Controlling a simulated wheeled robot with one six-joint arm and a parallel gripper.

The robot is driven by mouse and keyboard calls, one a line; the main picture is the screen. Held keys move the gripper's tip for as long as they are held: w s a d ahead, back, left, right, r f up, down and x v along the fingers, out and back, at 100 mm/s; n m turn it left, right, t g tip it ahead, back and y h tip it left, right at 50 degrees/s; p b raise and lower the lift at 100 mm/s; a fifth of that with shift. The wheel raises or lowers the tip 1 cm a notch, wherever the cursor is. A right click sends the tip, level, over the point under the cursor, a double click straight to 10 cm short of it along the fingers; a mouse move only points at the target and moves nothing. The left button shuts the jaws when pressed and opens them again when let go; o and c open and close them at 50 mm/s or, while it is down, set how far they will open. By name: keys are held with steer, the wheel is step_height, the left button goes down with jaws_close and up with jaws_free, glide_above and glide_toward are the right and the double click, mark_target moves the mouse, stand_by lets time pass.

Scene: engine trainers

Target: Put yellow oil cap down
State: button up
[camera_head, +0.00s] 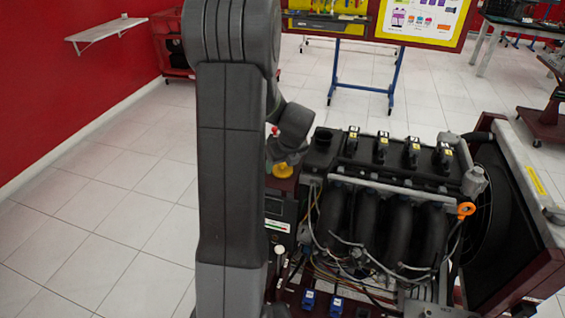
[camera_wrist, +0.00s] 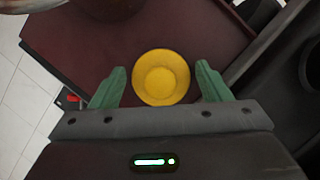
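The yellow oil cap (camera_wrist: 161,78) is round, with a raised middle, and lies on a dark red flat surface (camera_wrist: 188,28) in the wrist view. My gripper (camera_wrist: 162,68) has a green finger on each side of the cap, with a narrow gap showing at both sides, so it is open around the cap and not pressing on it. In the head view the yellow cap (camera_head: 282,170) shows just below my wrist, left of the engine. My arm hides part of that area, and the fingers cannot be made out there.
The engine trainer (camera_head: 395,215) with its black intake pipes stands right of my arm. An orange ring handle (camera_head: 466,209) sticks up at its right. A radiator (camera_head: 510,225) is at the far right. Open tiled floor (camera_head: 110,240) lies to the left, beside a red wall (camera_head: 60,90).

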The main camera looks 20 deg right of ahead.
steer(key=shift+o, duration=0.7)
steer(key=shift+r, duration=0.1)
steer(key=shift+r, duration=0.2)
steer(key=v, duration=1.1)
steer(key=shift+s+r, duration=0.2)
steer(key=shift+r, duration=0.15)
steer(key=shift+f, duration=0.1)
steer(key=x, duration=1.2)
steer(key=shift+w+d+r, duration=0.1)
steer(key=shift+r, duration=1.25)
